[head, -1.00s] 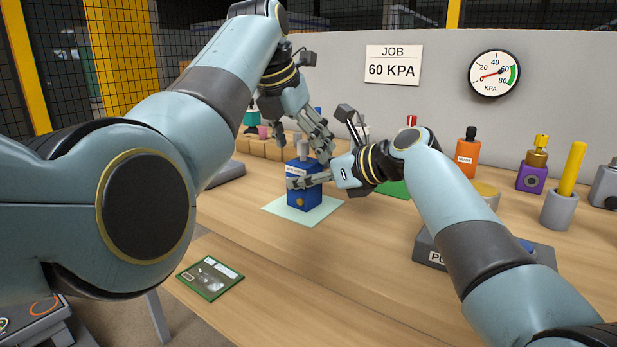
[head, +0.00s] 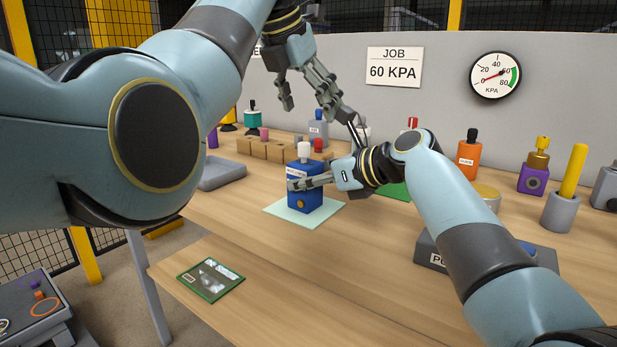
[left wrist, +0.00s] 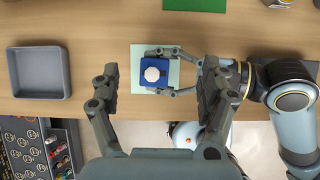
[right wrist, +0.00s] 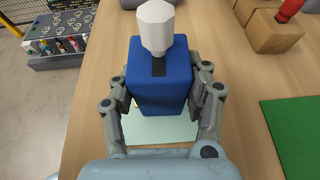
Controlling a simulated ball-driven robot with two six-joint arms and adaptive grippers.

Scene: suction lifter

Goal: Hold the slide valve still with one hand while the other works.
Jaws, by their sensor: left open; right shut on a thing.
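The slide valve (head: 304,199) is a blue block with a white knob (head: 303,150) on top. It stands upright on a pale green mat (head: 280,212) on the bench. My right gripper (head: 296,184) is shut on the blue body from the right. The right wrist view shows the valve (right wrist: 158,80) between its two fingers. My left gripper (head: 306,103) is open and empty, raised above the valve. In the left wrist view the knob (left wrist: 152,75) shows from above, between and beyond the open left fingers. The front face's label is partly hidden by the right fingers.
A grey tray (head: 222,173) lies left of the mat, with wooden blocks (head: 262,149) behind. A green-framed card (head: 211,279) lies near the front edge. An orange bottle (head: 467,156) and purple part (head: 532,178) stand right. A wall gauge (head: 495,75) reads between 40 and 60.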

